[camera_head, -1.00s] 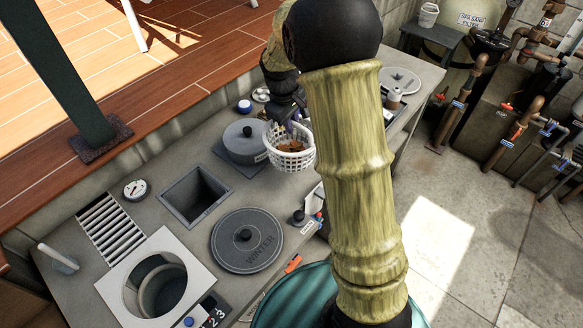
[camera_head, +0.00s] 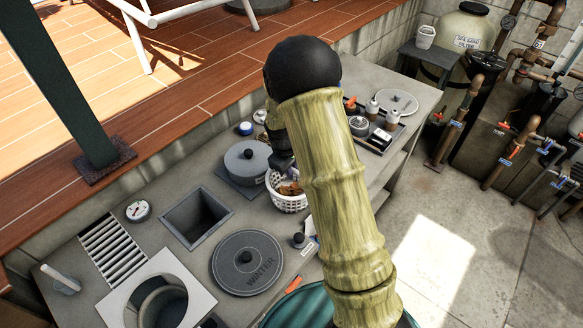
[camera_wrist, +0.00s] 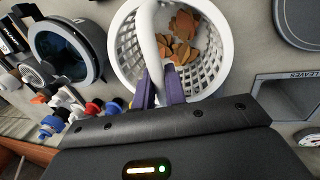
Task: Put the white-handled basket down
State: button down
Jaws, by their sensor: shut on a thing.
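The white-handled basket (camera_head: 287,203) is a white lattice basket with brown leaves inside. In the head view it is at the front right of the round grey lidded pot, partly behind my arm. In the wrist view the basket (camera_wrist: 128,70) fills the upper middle, with its white handle (camera_wrist: 149,35) rising toward me. My gripper (camera_wrist: 160,88) is shut on the handle, its purple fingers on either side of it. In the head view my gripper is mostly hidden by my arm. I cannot tell whether the basket's bottom touches the counter.
The grey counter holds the lidded pot (camera_head: 236,177), a square opening (camera_head: 196,218), a round WINTER lid (camera_head: 246,263), a slotted grate (camera_head: 112,243) and a white-framed round opening (camera_head: 185,287). A tray (camera_head: 377,137) with small items lies at the far right end.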

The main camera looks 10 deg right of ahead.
jog(key=shift+f, duration=0.25)
jog(key=c, duration=1.5)
grip_release()
jog(key=shift+o, duration=0.2)
notch_tip(320, 180, up, 12)
jog(key=s+a+b, duration=0.1)
jog(key=a+b, duration=0.1)
jog(key=shift+s, duration=0.2)
